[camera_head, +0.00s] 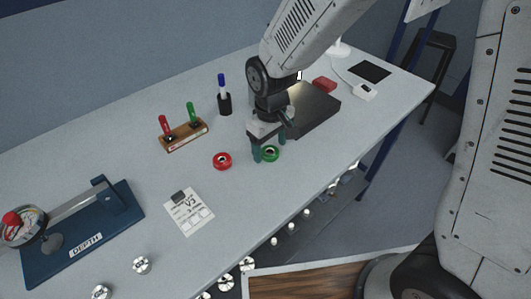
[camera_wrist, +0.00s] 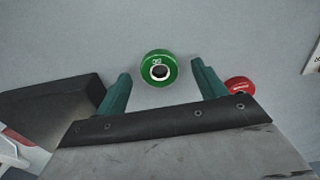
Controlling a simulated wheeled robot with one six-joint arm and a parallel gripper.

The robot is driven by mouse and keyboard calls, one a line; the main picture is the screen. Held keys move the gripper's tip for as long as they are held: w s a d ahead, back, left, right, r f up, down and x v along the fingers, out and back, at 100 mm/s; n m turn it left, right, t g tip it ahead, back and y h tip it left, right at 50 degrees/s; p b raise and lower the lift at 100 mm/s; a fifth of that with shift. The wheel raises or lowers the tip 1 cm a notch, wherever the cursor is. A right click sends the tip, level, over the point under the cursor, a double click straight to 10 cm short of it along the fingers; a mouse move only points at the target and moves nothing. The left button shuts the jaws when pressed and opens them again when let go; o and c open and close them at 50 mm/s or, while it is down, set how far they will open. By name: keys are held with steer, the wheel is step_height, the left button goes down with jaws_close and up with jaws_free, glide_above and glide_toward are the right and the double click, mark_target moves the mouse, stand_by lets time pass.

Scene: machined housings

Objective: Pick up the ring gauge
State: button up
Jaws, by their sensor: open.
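A green ring gauge (camera_head: 270,154) lies flat on the grey table. In the wrist view the green ring gauge (camera_wrist: 158,68) sits just beyond and between my open fingers, with a small marking on its face. A red ring gauge (camera_head: 222,161) lies to its left in the head view; in the wrist view the red ring (camera_wrist: 240,86) is partly hidden behind my right-hand finger. My gripper (camera_head: 268,153) is open and empty, pointing down at the green ring. In the wrist view my gripper (camera_wrist: 160,88) has both teal fingers spread.
A black block (camera_head: 314,109) stands close behind my gripper, to the right. A wooden holder (camera_head: 184,136) with red and green handled tools and a pen cup (camera_head: 225,103) stand further back.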

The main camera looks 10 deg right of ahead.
steer(key=shift+f, duration=0.55)
steer(key=c, duration=1.1)
steer(key=shift+c, duration=0.3)
steer(key=shift+r, duration=0.2)
